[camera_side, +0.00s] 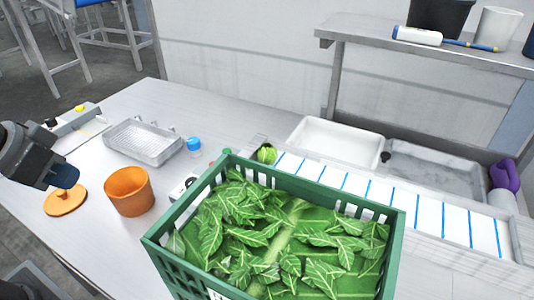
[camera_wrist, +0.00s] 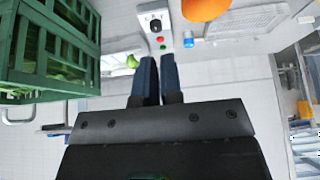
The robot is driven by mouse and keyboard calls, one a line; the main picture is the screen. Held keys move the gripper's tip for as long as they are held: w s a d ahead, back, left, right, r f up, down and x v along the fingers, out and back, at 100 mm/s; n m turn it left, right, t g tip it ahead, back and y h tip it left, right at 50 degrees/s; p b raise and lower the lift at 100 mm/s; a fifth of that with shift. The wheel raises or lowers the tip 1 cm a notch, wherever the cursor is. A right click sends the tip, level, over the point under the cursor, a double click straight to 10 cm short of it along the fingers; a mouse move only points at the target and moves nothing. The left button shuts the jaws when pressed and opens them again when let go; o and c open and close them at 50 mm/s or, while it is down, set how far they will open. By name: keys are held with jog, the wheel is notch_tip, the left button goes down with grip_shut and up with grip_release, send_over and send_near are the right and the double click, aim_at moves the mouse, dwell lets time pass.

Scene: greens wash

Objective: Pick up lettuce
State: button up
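A green crate (camera_side: 160,250) stands at the front of the table in the side view, filled with dark green leaves (camera_side: 240,235) with pale veins. A small round light-green head, which looks like lettuce (camera_side: 267,154), sits just behind the crate; its lower part is hidden. In the wrist view the crate (camera_wrist: 55,50) is at upper left, with a light-green thing (camera_wrist: 132,62) beside it, likely the same head. My gripper (camera_side: 64,178) is at the far left, above an orange disc, apart from the greens. Its blue fingers (camera_wrist: 159,70) are close together with nothing visible between them.
An orange pot (camera_side: 129,191), an orange lid-like disc (camera_side: 65,202), a metal tray (camera_side: 143,141) and a blue cap (camera_side: 193,144) lie left of the crate. A blue-striped white strip (camera_side: 385,197) and a white basin (camera_side: 335,143) are behind it. A shelf (camera_side: 440,55) overhangs the back right.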

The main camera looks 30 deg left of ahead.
jog(key=o, duration=1.6)
jog(key=w+d+r+m, duration=0.2)
jog(key=w+r+m, duration=0.25)
jog(key=w, duration=0.55)
jog(key=m+g+h, duration=0.2)
jog(key=m, duration=1.1)
send_over(265, 147)
jog(key=s+a, duration=0.3)
notch_tip(265, 147, down, 8)
jog(key=shift+m, duration=0.25)
jog(key=x, duration=0.8)
jog(key=shift+s+f, duration=0.1)
jog(key=shift+f, duration=0.2)
jog(key=shift+d+x, duration=0.2)
jog(key=shift+x, duration=1.15)
jog(key=shift+d+x, duration=0.2)
jog(key=shift+x, duration=1.15)
